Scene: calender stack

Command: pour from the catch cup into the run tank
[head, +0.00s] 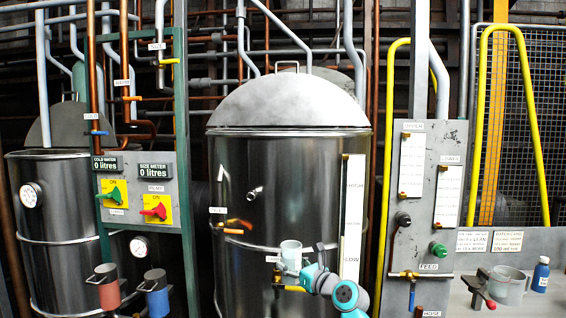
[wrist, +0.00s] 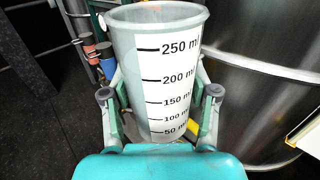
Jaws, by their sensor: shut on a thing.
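The catch cup (wrist: 160,75) is a pale translucent beaker with black marks from 50 to 250 ml. My gripper (wrist: 160,105) is shut on it, with one finger on each side. The cup is upright; whether it holds liquid I cannot tell. In the head view the cup (head: 291,252) is in front of the lower part of the large steel tank (head: 290,170), which I take for the run tank. The cup is well below that tank's rim. A domed grey lid (head: 288,100) with a handle covers the tank's top.
A yellow-handled tap (head: 292,289) is just below the cup. A control panel (head: 135,190) and two small cups, red (head: 108,290) and blue (head: 156,295), are at left.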

